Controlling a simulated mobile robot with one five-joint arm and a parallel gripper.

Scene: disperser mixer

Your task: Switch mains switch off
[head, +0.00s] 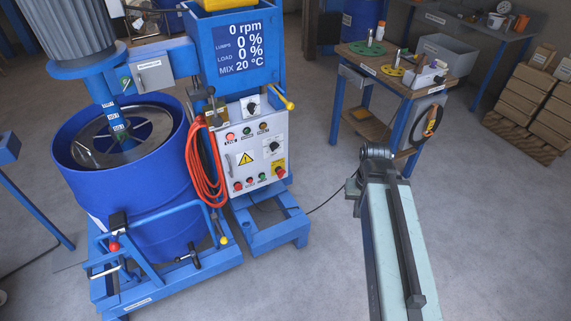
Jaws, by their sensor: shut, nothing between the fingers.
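The control panel (258,152) is a pale box on the front of the blue mixer, left of the middle. A red control on a yellow plate (279,170) sits at its lower right; it may be the mains switch, but its label and position are too small to read. A dark knob on a pale plate (273,147) is just above it, and another dark knob (251,106) is near the top. The display (238,47) reads 0 rpm and 20 °C. My arm reaches in from the lower right, well right of the panel; its gripper is not visible.
Red cable (208,165) hangs at the panel's left edge. A yellow-ended lever (286,101) juts out at its upper right. A blue drum (130,170) stands left. A workbench (405,72) and stacked boxes (530,100) are behind. Floor (310,235) between panel and arm is mostly clear.

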